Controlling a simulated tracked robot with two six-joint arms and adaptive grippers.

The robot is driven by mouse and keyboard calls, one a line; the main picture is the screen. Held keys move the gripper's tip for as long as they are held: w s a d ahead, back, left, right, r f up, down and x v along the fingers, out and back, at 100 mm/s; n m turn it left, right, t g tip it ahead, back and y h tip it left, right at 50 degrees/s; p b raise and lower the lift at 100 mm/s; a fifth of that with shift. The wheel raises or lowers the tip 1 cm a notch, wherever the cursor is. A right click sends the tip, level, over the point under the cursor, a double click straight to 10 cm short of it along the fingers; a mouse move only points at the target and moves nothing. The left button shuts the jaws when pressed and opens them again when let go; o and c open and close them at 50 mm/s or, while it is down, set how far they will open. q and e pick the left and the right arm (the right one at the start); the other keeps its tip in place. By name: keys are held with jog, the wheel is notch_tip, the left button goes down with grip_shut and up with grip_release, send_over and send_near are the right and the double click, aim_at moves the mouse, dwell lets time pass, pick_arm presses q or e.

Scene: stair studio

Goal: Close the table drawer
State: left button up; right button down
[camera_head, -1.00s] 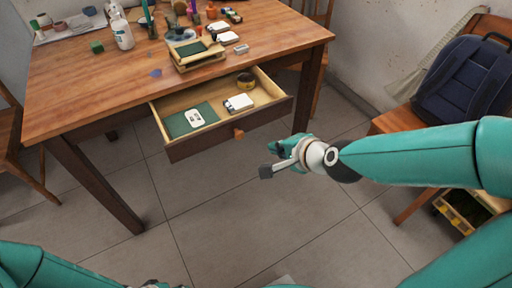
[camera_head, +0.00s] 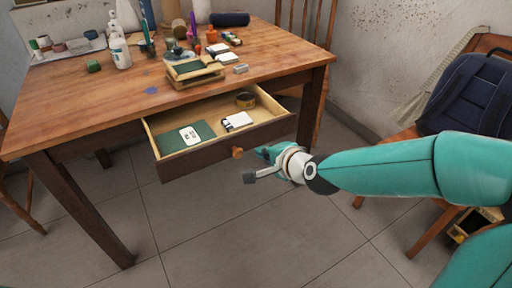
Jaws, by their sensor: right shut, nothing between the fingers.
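The table drawer (camera_head: 203,157) stands pulled out from under the front edge of the wooden table (camera_head: 90,102). It has an orange-brown round knob (camera_head: 237,152) on its front. In the drawer lie a green sheet with a white card (camera_head: 190,135), a white box-like item (camera_head: 237,121) and a small dark-and-yellow round item (camera_head: 245,100). My right gripper (camera_head: 256,166) is shut and empty, just right of and below the knob in the picture. Whether it touches the drawer front I cannot tell. My left gripper is out of view.
The tabletop holds a wooden tray (camera_head: 196,77), a white bottle (camera_head: 120,52) and several small items. A chair with a dark blue backpack (camera_head: 468,92) stands at the right. The tiled floor (camera_head: 215,225) before the drawer is clear.

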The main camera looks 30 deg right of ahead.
aim_at(252, 141)
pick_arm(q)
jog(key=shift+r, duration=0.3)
pick_arm(e)
jog(key=shift+w+a, duration=0.15)
jog(key=shift+w, duration=1.7)
jog(key=shift+w, duration=0.15)
